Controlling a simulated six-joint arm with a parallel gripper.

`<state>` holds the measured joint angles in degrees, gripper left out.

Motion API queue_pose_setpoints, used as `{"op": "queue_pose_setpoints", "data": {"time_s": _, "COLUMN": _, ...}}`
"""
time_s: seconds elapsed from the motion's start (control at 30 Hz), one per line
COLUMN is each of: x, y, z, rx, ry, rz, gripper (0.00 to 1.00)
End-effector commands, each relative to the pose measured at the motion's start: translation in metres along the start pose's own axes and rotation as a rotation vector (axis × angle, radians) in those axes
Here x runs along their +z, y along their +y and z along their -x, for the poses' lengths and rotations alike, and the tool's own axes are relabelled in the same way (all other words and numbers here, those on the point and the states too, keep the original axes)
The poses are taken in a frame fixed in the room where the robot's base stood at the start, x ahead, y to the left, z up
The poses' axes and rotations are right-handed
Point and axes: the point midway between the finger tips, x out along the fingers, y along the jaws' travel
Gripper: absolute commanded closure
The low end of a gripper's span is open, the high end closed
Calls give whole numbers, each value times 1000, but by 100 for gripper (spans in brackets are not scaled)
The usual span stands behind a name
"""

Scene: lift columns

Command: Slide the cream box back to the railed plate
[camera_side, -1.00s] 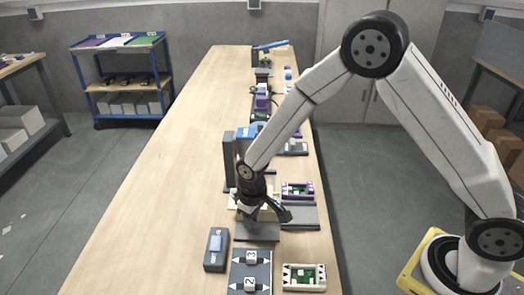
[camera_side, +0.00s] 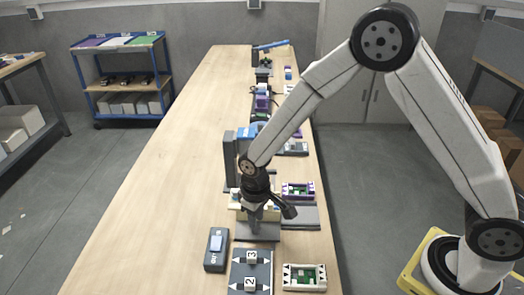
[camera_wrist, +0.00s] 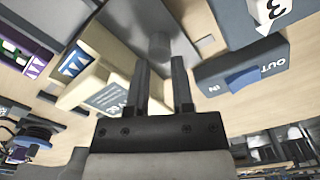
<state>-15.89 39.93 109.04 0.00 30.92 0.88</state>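The cream box (camera_wrist: 98,62) is in the left half of the wrist view, with a grey label and a blue opening with white triangles. In the side view the cream box (camera_side: 236,206) is partly hidden behind my gripper (camera_side: 256,226). In the wrist view my gripper (camera_wrist: 161,62) has its two fingers apart and nothing between them. The left finger is close beside the cream box; I cannot tell whether they touch. A grey plate (camera_side: 258,236) lies under the gripper, and another grey plate (camera_side: 303,217) lies to its right. I cannot make out which has rails.
A grey IN/OUT switch box (camera_side: 216,250) stands front left. A numbered plate (camera_side: 250,270) and a white-framed box (camera_side: 304,277) are at the front. A dark column (camera_side: 230,160) stands behind the gripper. A purple-framed box (camera_side: 298,190) is at right. The table's left side is clear.

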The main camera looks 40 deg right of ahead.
Motion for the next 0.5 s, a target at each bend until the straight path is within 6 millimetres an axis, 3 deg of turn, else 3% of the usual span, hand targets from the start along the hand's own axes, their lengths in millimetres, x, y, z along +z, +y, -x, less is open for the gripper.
{"op": "queue_pose_setpoints", "data": {"time_s": 0.5, "x": 0, "y": 0, "z": 25, "rx": 0, "ry": 0, "rz": 0, "gripper": 71}}
